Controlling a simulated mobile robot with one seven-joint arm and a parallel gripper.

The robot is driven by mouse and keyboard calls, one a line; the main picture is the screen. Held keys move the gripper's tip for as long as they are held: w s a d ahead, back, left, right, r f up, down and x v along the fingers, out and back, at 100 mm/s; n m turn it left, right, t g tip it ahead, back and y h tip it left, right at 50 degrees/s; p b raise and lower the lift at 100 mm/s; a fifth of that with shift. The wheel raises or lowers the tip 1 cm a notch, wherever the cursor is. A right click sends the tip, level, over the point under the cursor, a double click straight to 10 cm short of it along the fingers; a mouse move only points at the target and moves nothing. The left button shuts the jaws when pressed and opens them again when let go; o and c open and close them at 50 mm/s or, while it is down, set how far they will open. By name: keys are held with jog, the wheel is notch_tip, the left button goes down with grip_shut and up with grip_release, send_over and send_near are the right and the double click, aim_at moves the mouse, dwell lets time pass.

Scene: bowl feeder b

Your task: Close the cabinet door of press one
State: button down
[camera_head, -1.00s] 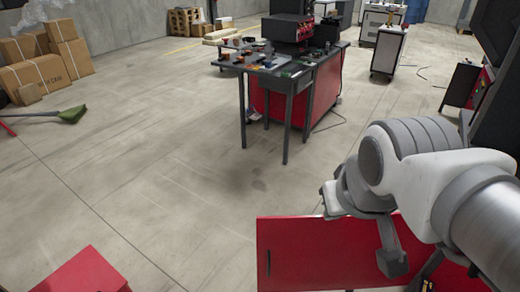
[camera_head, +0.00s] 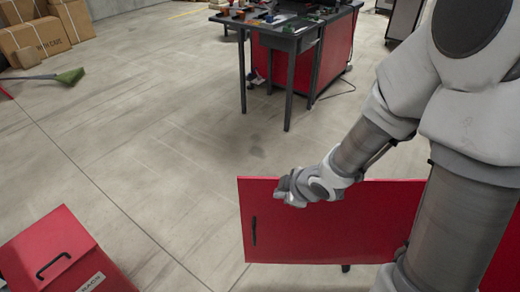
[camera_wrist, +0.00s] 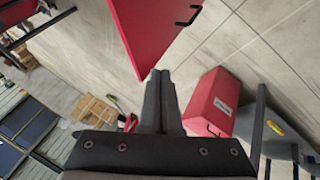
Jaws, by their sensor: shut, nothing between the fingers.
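The red cabinet door (camera_head: 350,225) stands swung open in the lower middle of the head view, with a dark vertical handle (camera_head: 253,231) near its left edge. It also shows at the top of the wrist view (camera_wrist: 150,25), with its handle (camera_wrist: 187,16) at the upper right. My gripper (camera_head: 285,192) is at the upper left part of the door in the head view; I cannot tell whether it touches. In the wrist view the fingers of my gripper (camera_wrist: 160,78) are together and empty, near the door's lower corner. My arm hides the door's right part.
A red box (camera_head: 62,255) with a black handle stands on the floor at lower left. A dark table (camera_head: 285,38) with a red cabinet (camera_head: 305,65) stands at the back. Cardboard boxes (camera_head: 42,38) and a green broom (camera_head: 70,76) lie at left. Floor between is clear.

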jog(key=a+f, duration=0.1)
jog(key=f, duration=0.1)
jog(key=b, duration=0.6)
send_near(257, 190)
jog(key=shift+n, duration=0.3)
jog(key=x, duration=0.3)
jog(key=s+x, duration=0.1)
jog(key=shift+w+a+f, duration=0.1)
jog(key=shift+w+f, duration=0.1)
jog(key=shift+f, duration=0.3)
jog(key=shift+w, duration=0.45)
jog(key=shift+w, duration=0.15)
